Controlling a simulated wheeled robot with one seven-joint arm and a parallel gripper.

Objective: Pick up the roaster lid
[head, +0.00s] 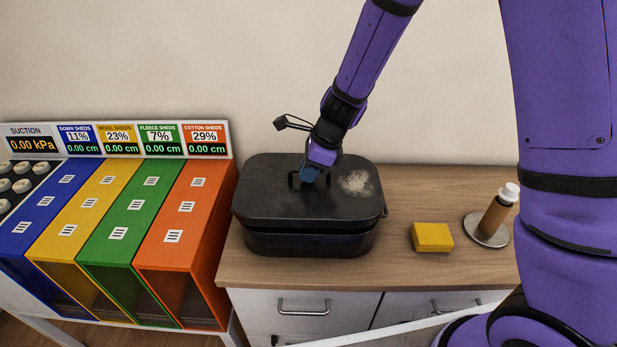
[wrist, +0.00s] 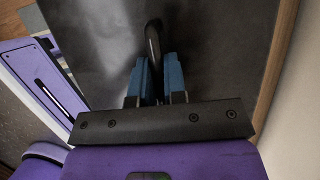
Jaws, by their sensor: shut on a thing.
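The dark roaster lid (head: 265,185) sits on the black roaster (head: 305,243) on the wooden counter. A narrow gap or seam shows between lid and roaster along the front; I cannot tell if the lid is raised. A pale grainy patch lies on the lid's right part. My gripper (head: 310,176) reaches down from above at the middle of the lid. In the wrist view, the blue fingers of my gripper (wrist: 160,78) are shut on the lid's black loop handle (wrist: 153,42), one finger on each side. The lid's dark top (wrist: 215,45) fills most of that view.
A yellow block (head: 432,237) and a brown bottle with white cap (head: 494,216) on a round metal dish (head: 486,232) stand right of the roaster. Coloured bins (head: 185,215) stand close on the left. The wall is behind.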

